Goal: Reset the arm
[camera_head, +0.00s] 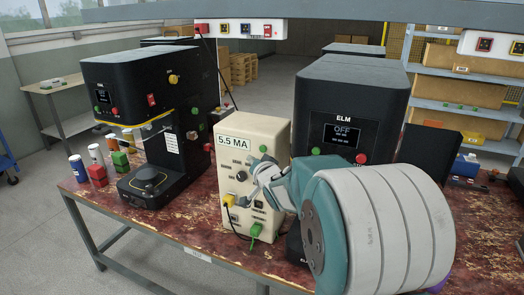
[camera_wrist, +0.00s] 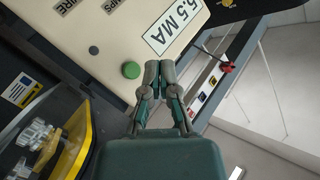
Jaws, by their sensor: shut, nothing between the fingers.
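My gripper (camera_head: 256,172) is in front of the cream box (camera_head: 229,138) labelled 5.5 MA in the head view. In the wrist view my gripper (camera_wrist: 159,68) has its fingers together with nothing between them. They point at the cream box (camera_wrist: 115,45), just right of its green button (camera_wrist: 131,70) and below the 5.5 MA label. I cannot tell whether they touch the box. My arm's thick white and teal link hides part of the bench at the lower right.
The box stands on a worn red bench (camera_head: 185,225). A black seamer (camera_head: 140,85) is at left, with several cans (camera_head: 77,167) beside it. A black ELM unit (camera_head: 350,105) showing OFF stands behind my arm. A grey beam (camera_head: 300,12) crosses above.

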